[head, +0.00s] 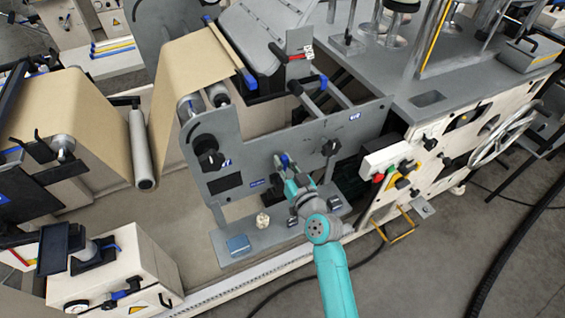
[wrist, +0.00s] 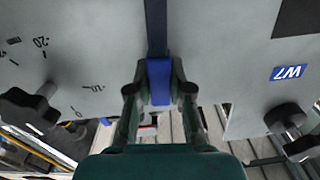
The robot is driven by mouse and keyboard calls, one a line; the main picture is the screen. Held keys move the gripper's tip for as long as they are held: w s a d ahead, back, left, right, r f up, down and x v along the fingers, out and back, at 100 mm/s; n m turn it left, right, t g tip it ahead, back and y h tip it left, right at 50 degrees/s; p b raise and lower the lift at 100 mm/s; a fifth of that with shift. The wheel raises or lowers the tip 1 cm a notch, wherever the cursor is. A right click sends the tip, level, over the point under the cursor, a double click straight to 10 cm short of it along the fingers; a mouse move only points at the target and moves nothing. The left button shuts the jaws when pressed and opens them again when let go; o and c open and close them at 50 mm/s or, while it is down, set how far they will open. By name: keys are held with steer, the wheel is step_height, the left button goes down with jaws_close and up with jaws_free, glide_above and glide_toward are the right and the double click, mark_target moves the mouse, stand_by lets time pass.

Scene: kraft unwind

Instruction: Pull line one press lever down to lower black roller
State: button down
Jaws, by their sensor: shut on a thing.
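My gripper (head: 287,165) is at the front of the grey side panel (head: 255,150), with my teal arm reaching up to it from below. In the wrist view my gripper (wrist: 160,92) is shut on the blue end of a dark lever (wrist: 159,80). The lever's dark bar runs from the blue grip to the top of that picture, against the grey panel. In the head view the lever is mostly hidden by my gripper; a little blue (head: 284,158) shows at the fingertips. I cannot make out the black roller for certain.
Black knobs (head: 209,160) (head: 331,147) stick out on both sides of the gripper. A red-handled lever (head: 290,55) sits higher up. Kraft paper (head: 185,75) runs over rollers at left. A button box (head: 385,160) stands at right.

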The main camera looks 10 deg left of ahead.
mark_target(302, 166)
steer(key=d+m, duration=0.1)
steer(key=w+d+f+m, duration=0.1)
steer(key=m, duration=0.1)
steer(key=w+d+m, duration=0.1)
steer(key=m, duration=0.1)
steer(key=shift+w+d+f, duration=0.25)
steer(key=shift+d+f, duration=0.1)
steer(key=shift+f, duration=0.05)
steer(key=m, duration=0.1)
steer(key=w+d+f+m, duration=0.1)
steer(key=m, duration=0.1)
steer(key=shift+d+f, duration=0.25)
steer(key=shift+f, duration=0.05)
steer(key=f+m, duration=0.1)
steer(key=d+f+m, duration=0.1)
steer(key=m, duration=0.1)
steer(key=w+f+m, duration=0.1)
steer(key=shift+d+f+m, duration=0.2)
steer(key=shift+d+m, duration=0.1)
steer(key=shift+w+d+f+m, duration=0.1)
steer(key=shift+f+m, duration=0.75)
steer(key=shift+m, duration=0.15)
steer(key=shift+w+d+f+m, duration=0.1)
steer(key=shift+f+m, duration=0.75)
steer(key=shift+m, duration=0.15)
steer(key=c, duration=1)
jaws_free()
steer(key=shift+c, duration=0.2)
